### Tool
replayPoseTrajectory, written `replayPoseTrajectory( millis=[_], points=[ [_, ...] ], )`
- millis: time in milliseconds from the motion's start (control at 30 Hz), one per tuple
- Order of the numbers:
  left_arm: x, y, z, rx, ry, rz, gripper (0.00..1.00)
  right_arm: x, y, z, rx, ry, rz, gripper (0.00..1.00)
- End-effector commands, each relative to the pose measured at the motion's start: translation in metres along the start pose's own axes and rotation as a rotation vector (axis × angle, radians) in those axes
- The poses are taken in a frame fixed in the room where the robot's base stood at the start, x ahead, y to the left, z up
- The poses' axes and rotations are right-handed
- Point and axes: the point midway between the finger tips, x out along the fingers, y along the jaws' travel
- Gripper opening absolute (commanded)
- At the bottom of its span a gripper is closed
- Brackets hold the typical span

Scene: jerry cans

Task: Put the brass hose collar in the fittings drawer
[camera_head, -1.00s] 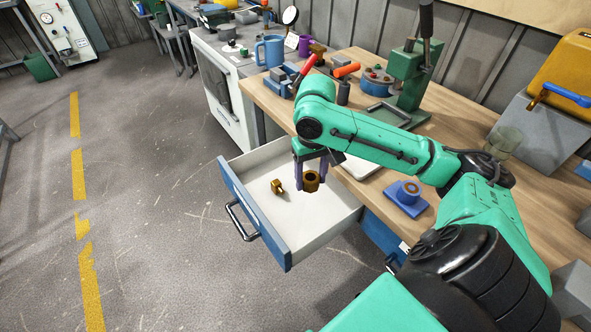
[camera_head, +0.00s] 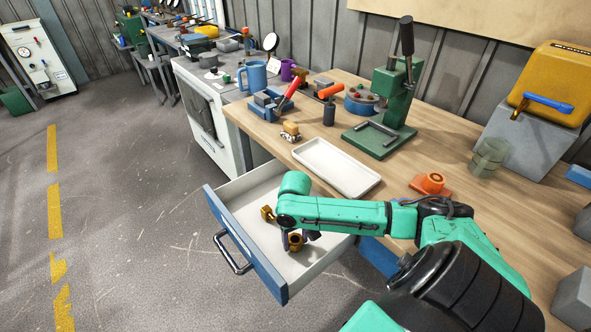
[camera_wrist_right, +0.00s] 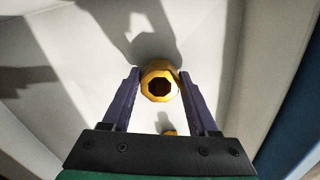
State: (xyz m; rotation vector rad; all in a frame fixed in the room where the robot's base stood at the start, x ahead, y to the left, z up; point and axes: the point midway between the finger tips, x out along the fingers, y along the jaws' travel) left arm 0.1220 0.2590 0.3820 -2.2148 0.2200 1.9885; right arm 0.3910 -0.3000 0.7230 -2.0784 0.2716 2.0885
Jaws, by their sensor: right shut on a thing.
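The brass hose collar (camera_head: 297,244) is between the fingers of my right gripper (camera_head: 291,240), low inside the open fittings drawer (camera_head: 231,197). In the right wrist view the collar (camera_wrist_right: 160,76) shows its round opening, with a finger closed on each side. I cannot tell whether it touches the drawer floor. The drawer has a blue front with a dark handle and a white inside. Another brass fitting (camera_head: 267,213) lies on the drawer floor, partly beside my forearm. My left gripper is not in view.
A white tray (camera_head: 335,168) and an orange flanged part (camera_head: 432,184) sit on the wooden bench. A green press (camera_head: 392,95) stands behind them. My right forearm crosses the drawer's right side. The drawer floor on the left is mostly bare.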

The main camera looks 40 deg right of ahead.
Motion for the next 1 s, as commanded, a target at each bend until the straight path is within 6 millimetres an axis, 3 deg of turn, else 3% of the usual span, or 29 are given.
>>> replayPoseTrajectory(
  millis=[67, 333, 367, 400, 433, 767, 867, 1000],
  points=[
    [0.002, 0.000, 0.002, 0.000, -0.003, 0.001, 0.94, 0.008, 0.000, 0.000, 0.000, 0.000, 0.000, 0.00],
    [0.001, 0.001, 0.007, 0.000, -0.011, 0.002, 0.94, 0.009, 0.000, 0.000, 0.000, 0.000, 0.000, 0.00],
    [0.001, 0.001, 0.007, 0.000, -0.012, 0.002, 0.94, 0.009, 0.000, 0.000, 0.000, 0.000, 0.000, 0.67],
    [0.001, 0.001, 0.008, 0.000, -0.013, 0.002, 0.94, 0.009, 0.000, 0.000, 0.000, 0.000, 0.000, 0.83],
    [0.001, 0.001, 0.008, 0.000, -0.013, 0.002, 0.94, 0.009, 0.000, 0.000, 0.000, 0.000, 0.000, 0.90],
    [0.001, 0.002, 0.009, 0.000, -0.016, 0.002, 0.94, 0.007, 0.000, 0.000, 0.000, 0.001, 0.001, 0.90],
    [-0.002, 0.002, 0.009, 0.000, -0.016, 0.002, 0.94, -0.007, 0.001, -0.002, 0.001, 0.005, 0.000, 0.90],
    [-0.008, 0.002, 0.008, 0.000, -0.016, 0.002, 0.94, -0.043, 0.000, -0.002, 0.000, 0.005, 0.000, 0.90]
  ],
)
